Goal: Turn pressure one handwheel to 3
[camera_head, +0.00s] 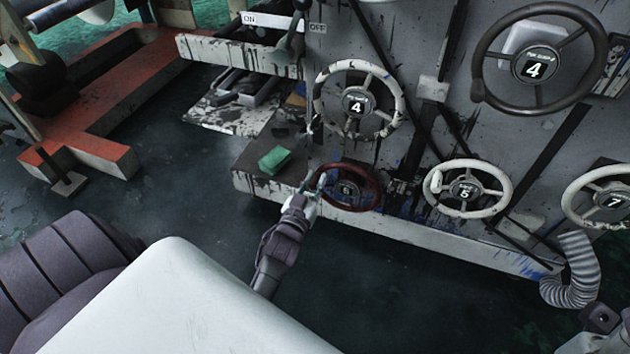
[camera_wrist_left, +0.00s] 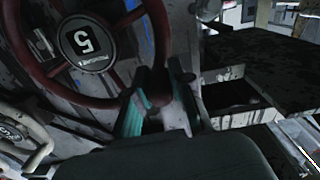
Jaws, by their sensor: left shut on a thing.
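A dark red handwheel (camera_head: 349,188) sits low on the grey machine panel in the head view. Its hub digit is small and blurred there. The same handwheel fills the upper left of the left wrist view (camera_wrist_left: 141,68); its hub reads 5, upside down, with a small label that looks like "Pressure". My left gripper (camera_head: 311,184) is shut on the left side of the red rim. Its green-padded fingers (camera_wrist_left: 160,105) show around the rim in the left wrist view. A part of my right arm seems to show at the lower right corner; its fingers are not visible.
Other handwheels are close by: a white one reading 4 (camera_head: 317,101), a white one reading 5 (camera_head: 432,192), a dark one reading 4 (camera_head: 480,88) and a white one reading 7 (camera_head: 571,194). A green block (camera_head: 274,160) lies on the ledge left of the red wheel.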

